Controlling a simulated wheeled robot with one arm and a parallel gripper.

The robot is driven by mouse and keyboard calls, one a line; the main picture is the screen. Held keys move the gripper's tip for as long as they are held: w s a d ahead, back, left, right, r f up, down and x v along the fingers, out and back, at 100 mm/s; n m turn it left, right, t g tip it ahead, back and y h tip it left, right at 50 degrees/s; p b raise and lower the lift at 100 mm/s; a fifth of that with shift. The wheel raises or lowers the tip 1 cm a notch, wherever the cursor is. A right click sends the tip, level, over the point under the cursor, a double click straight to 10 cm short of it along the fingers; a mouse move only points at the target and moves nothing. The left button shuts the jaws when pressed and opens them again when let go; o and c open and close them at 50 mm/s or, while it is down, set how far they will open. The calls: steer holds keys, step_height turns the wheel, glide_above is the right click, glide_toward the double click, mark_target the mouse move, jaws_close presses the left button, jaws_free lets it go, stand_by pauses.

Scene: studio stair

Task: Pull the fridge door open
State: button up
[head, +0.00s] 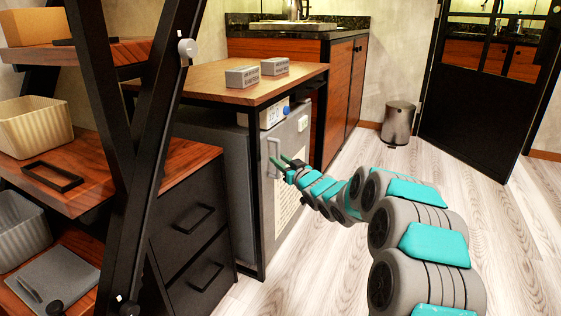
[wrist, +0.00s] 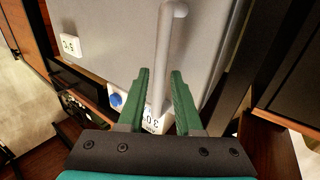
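The small grey fridge (head: 208,150) stands under a wooden-topped table. Its pale door (head: 297,142) faces right in the head view and looks shut; it fills the top of the wrist view (wrist: 115,30). A light grey bar handle (head: 273,156) is on the door, and it also shows in the wrist view (wrist: 170,45). My gripper (head: 291,161) is at the handle. In the wrist view its green fingers (wrist: 159,75) are open, one on each side of the bar, with gaps visible. Whether the bar lies at fingertip depth I cannot tell.
A shelf with black drawers (head: 195,225) stands at left. A wooden cabinet (head: 340,85) and a metal bin (head: 398,123) are behind. The pale floor (head: 480,220) at right is clear.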

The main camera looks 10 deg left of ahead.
jaws_close()
stand_by(1.1)
